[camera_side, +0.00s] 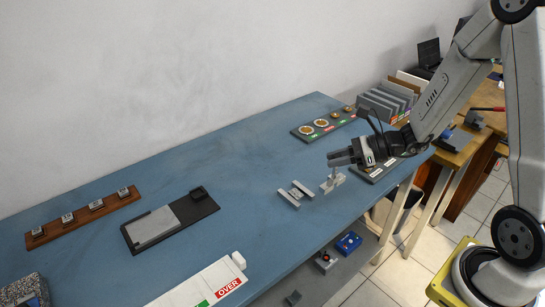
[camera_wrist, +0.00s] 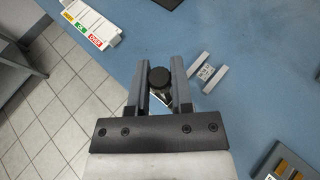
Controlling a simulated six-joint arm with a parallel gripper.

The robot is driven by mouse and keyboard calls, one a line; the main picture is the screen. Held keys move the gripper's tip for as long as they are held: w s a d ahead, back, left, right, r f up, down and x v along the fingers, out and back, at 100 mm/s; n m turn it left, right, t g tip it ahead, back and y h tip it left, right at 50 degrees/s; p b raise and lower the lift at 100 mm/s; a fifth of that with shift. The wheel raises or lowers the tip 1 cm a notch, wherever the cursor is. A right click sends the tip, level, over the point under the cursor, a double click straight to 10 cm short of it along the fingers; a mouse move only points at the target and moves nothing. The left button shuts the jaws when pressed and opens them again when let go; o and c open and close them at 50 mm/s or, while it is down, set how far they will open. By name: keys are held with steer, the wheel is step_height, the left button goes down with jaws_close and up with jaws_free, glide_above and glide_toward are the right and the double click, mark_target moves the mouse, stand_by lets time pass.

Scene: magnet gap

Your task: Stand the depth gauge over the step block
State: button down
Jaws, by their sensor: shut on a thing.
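The depth gauge (camera_side: 333,182) is a light metal piece with a wide foot, upright below my gripper (camera_side: 343,158) in the side view. In the wrist view its round black top (camera_wrist: 158,77) sits between the two fingers of my gripper (camera_wrist: 160,78), which is shut on it. I cannot tell whether its foot touches the table. The step block (camera_side: 296,193) lies on the blue table just left of the gauge, with two parallel grey bars and a small piece between them. In the wrist view the step block (camera_wrist: 206,73) is right of the fingers, apart from the gauge.
A black tray with a grey plate (camera_side: 157,226), a wooden rack (camera_side: 85,217) and a white OVER-marked board (camera_side: 205,285) lie to the left. A board with round dials (camera_side: 322,124) is at the back. The table (camera_side: 240,150) is clear around the step block.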

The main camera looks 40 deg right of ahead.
steer(key=w+f, duration=0.6)
steer(key=w, duration=0.5)
steer(key=shift+w+d, duration=0.25)
steer(key=shift+f, duration=0.3)
steer(key=shift+f, duration=2.55)
steer(key=shift+f, duration=0.25)
steer(key=shift+c, duration=2.2)
jaws_free()
steer(key=c, duration=0.5)
steer(key=shift+r, duration=0.15)
steer(key=shift+r, duration=2.1)
